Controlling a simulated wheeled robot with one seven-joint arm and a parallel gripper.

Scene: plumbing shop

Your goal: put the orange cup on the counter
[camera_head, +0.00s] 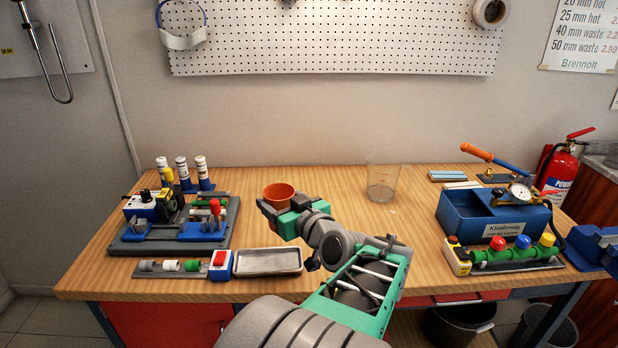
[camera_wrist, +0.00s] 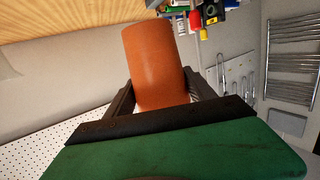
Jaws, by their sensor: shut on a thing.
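The orange cup (camera_head: 279,191) is upright between the fingers of my gripper (camera_head: 283,207), over the wooden bench top (camera_head: 335,210), behind the metal tray. My gripper is shut on the cup. In the wrist view the cup (camera_wrist: 155,62) fills the space between the two dark fingers (camera_wrist: 158,98), and the wood shows beyond it. I cannot tell how high the cup is above the wood. A grey counter (camera_head: 601,166) shows at the far right edge, partly hidden by a fire extinguisher.
A clear beaker (camera_head: 383,182) stands right of the cup. The metal tray (camera_head: 268,262) lies in front. A fixture board (camera_head: 130,240) is at the left, a blue box (camera_head: 465,222) and a manifold (camera_head: 508,254) at the right. Bare wood lies between cup and beaker.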

